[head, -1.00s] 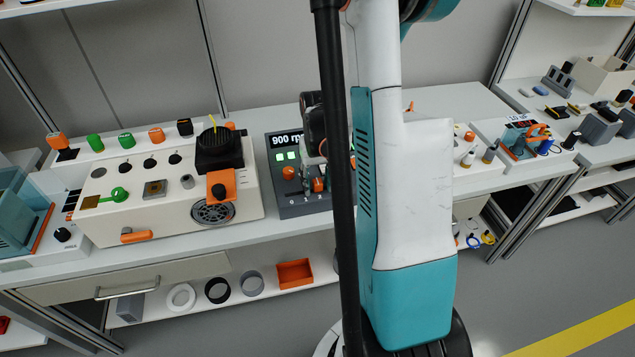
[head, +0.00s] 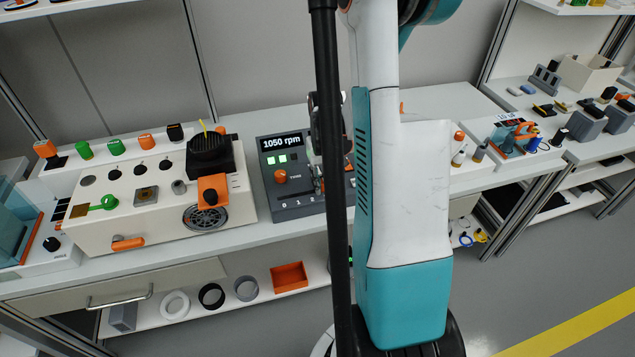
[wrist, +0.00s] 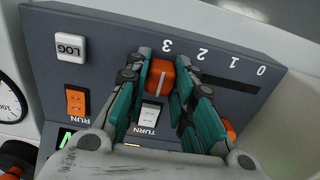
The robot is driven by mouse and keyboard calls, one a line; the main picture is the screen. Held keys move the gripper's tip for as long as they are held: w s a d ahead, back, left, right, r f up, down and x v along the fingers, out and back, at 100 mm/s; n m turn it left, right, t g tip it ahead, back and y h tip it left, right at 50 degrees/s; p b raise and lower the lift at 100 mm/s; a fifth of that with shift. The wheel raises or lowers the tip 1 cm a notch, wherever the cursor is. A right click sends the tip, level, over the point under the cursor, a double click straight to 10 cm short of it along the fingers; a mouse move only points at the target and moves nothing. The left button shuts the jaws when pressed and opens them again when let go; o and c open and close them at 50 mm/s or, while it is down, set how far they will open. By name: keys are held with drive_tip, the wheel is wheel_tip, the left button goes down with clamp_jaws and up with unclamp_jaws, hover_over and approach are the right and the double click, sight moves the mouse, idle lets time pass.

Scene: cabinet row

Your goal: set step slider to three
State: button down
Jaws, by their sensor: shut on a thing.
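The step slider's orange knob (wrist: 160,78) with a pale line sits in its slot on the dark grey control panel (wrist: 100,25) in the wrist view. The scale reads 3, 2, 1, 0 from left to right, upside down. The knob stands at the 3 mark (wrist: 167,46). My gripper (wrist: 167,72) is shut on the knob, one teal-and-grey finger on each side. The empty slot shows toward 0. In the head view the panel (head: 270,203) is partly behind my arm, the knob is hidden, and the display (head: 282,142) reads 1050 rpm.
A white TURN switch (wrist: 149,115) lies between my fingers. An orange RUN switch (wrist: 76,102) and a white LOG button (wrist: 71,47) are on the left. An orange rotary knob (wrist: 229,130) is close to my right finger. A cream machine (head: 110,235) stands left of the panel.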

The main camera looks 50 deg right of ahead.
sight(324, 181)
drive_tip(key=shift+s+d, duration=0.1)
drive_tip(key=c, duration=1.4)
unclamp_jaws()
drive_tip(key=shift+d, duration=0.1)
drive_tip(key=shift+o, duration=0.2)
drive_tip(key=shift+r, duration=0.1)
wheel_tip(324, 181, up, 12)
